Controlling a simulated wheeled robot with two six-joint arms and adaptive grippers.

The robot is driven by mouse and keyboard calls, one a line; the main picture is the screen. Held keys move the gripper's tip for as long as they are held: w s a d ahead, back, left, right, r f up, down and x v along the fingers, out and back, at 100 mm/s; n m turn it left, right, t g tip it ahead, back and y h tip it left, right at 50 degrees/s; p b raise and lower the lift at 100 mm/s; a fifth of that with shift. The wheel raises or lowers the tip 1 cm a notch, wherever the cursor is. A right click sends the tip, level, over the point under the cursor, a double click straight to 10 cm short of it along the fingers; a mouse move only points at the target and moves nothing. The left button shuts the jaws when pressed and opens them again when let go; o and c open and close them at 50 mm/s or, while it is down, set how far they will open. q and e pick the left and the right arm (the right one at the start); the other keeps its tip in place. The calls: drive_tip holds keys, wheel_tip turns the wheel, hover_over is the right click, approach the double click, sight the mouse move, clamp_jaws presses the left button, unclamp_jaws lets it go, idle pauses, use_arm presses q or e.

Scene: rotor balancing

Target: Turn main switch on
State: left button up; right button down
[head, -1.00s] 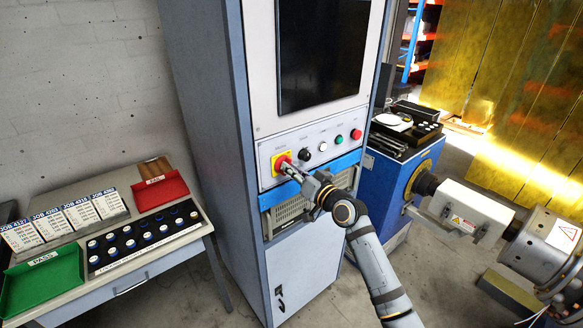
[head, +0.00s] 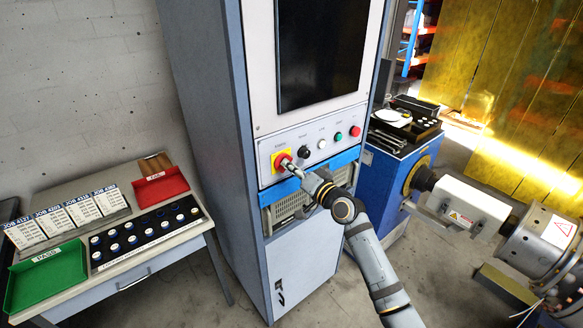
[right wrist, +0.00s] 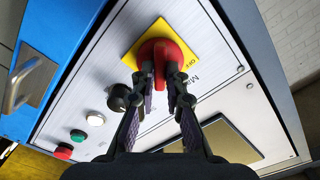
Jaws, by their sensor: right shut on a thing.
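The main switch is a red rotary knob on a yellow plate (head: 275,157), at the left end of the cabinet's control panel. In the right wrist view the red knob (right wrist: 160,52) shows close up, with "OFF" printed on the plate near it. My right gripper (head: 291,167) reaches it from the lower right. Its two fingers (right wrist: 162,85) are shut on the knob, one on each side of its grip. The fingertips hide part of the knob. My left gripper is not in view.
The panel also has a black knob (head: 304,152), a white button (head: 321,144), a green button (head: 338,136) and a red button (head: 355,131). A table with a green tray (head: 48,277) and a red tray (head: 161,186) stands left.

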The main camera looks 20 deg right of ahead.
drive_tip(key=shift+f, duration=0.15)
drive_tip(key=c, duration=1.4)
unclamp_jaws()
drive_tip(key=shift+v, duration=5.95)
drive_tip(key=shift+s, duration=0.1)
